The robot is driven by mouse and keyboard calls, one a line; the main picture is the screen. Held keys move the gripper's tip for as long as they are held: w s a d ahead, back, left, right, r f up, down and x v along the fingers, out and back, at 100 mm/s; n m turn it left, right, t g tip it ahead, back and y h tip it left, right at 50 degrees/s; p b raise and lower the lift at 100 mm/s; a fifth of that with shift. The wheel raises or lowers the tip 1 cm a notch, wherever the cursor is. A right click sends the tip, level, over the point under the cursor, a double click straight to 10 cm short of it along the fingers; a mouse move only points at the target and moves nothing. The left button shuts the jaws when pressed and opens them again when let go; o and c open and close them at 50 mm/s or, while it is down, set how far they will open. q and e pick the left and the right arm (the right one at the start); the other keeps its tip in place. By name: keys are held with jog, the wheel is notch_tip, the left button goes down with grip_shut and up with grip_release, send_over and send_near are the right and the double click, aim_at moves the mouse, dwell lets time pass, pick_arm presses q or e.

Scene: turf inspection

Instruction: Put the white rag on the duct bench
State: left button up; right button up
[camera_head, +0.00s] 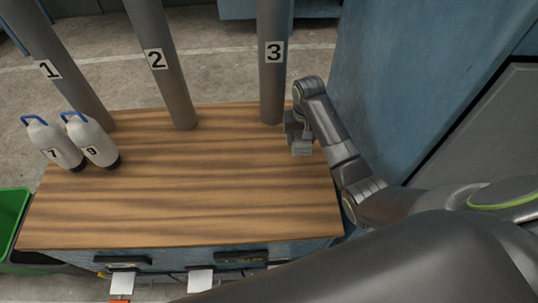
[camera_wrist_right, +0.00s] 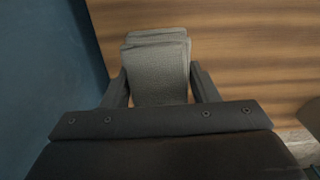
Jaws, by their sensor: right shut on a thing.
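The white rag (camera_wrist_right: 158,72) looks like a folded grey-white cloth and sits between the fingers of my right gripper (camera_wrist_right: 160,92) in the right wrist view. In the head view the right gripper (camera_head: 299,136) is over the far right part of the wooden-topped duct bench (camera_head: 200,205), with the rag (camera_head: 302,147) at its tip. I cannot tell whether the rag touches the bench top. My left gripper is not in view.
Grey ducts numbered 1 (camera_head: 62,75), 2 (camera_head: 160,65) and 3 (camera_head: 272,65) rise at the bench's far edge. Two white bottles (camera_head: 50,142) (camera_head: 92,140) with blue handles stand at the left. A blue wall (camera_head: 395,70) is close on the right. The bench middle is clear.

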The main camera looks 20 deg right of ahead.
send_over(297, 162)
notch_tip(297, 162, down, 5)
jog(key=shift+d+f, duration=0.1)
jog(key=shift+f, duration=0.3)
notch_tip(297, 162, down, 3)
jog(key=shift+p, duration=0.3)
jog(key=shift+w+f, duration=0.1)
jog(key=shift+f, duration=0.4)
jog(key=shift+f, duration=0.15)
jog(key=o, duration=1)
jog(key=shift+c, duration=0.2)
